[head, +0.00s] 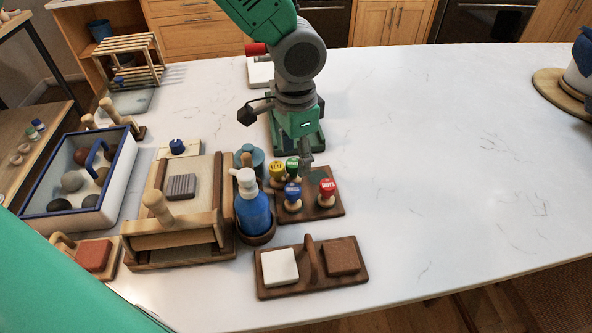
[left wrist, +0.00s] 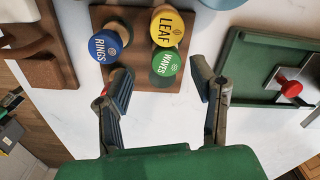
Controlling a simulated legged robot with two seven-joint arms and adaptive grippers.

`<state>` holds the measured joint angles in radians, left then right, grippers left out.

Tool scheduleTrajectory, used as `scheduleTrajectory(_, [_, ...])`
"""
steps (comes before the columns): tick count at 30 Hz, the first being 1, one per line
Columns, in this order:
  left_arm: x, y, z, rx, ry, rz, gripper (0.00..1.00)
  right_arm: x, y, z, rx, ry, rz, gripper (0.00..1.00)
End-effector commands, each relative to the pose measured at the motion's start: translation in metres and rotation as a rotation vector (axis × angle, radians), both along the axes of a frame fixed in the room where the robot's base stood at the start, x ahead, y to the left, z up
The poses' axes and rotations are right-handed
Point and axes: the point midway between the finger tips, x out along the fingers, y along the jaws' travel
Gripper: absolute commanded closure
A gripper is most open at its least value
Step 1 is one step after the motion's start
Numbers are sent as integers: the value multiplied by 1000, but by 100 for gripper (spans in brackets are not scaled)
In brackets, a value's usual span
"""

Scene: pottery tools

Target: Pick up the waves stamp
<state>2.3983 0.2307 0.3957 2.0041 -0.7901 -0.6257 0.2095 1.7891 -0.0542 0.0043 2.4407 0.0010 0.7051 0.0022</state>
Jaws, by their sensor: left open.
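The waves stamp has a green round top marked WAVES and stands on a brown wooden board in the head view (head: 292,166). It also shows in the left wrist view (left wrist: 166,62). My left gripper (head: 306,160) is just beside it in the head view. In the left wrist view my left gripper (left wrist: 160,80) is open, its fingers apart on either side of the green top, with nothing held. My right gripper is not in view.
The yellow leaf stamp (left wrist: 167,28) and blue rings stamp (left wrist: 105,46) stand close by. A red dots stamp (head: 327,187) shares the board (head: 325,208). A blue pump bottle (head: 252,212) stands left. A green tray (left wrist: 262,62) lies near the gripper.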

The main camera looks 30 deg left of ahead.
Motion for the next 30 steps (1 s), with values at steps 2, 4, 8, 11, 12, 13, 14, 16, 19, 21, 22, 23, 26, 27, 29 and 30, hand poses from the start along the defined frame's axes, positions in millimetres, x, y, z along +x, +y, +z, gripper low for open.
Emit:
scheduleTrajectory(2, [2, 3, -14, -1, 5, 2, 49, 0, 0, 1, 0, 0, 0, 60])
scheduleTrajectory(4, [4, 4, -25, 0, 5, 1, 49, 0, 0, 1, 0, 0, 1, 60])
scheduleTrajectory(8, [4, 2, -38, 0, 2, 0, 49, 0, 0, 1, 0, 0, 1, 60])
scheduleTrajectory(11, [4, 2, -41, 2, 1, 1, 49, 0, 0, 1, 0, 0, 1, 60])
scheduleTrajectory(12, [3, 1, -41, 2, 1, 1, 49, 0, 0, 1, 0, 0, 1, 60])
scheduleTrajectory(13, [3, 1, -41, 2, 0, 1, 49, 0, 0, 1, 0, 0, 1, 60])
scheduleTrajectory(14, [3, 0, -40, 2, 0, 1, 49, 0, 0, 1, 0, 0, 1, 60])
scheduleTrajectory(16, [3, 0, -40, 2, 0, 1, 49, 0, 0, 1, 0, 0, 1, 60])
scheduleTrajectory(19, [4, 1, -41, 1, 0, 0, 80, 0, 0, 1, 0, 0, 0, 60])
scheduleTrajectory(21, [4, 2, -41, 1, 1, 0, 100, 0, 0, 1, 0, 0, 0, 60])
scheduleTrajectory(22, [4, 2, -41, 1, 1, 0, 100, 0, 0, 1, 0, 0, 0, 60])
scheduleTrajectory(23, [4, 2, -41, 1, 1, 0, 100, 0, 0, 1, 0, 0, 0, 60])
scheduleTrajectory(26, [4, 3, -41, 0, 1, 0, 100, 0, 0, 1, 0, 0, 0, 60])
scheduleTrajectory(27, [4, 3, -41, 0, 1, 0, 100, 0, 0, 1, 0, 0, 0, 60])
scheduleTrajectory(29, [4, 3, -41, 0, 1, 0, 100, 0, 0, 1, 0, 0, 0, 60])
scheduleTrajectory(30, [4, 3, -41, 0, 1, 0, 100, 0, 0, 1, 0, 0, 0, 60])
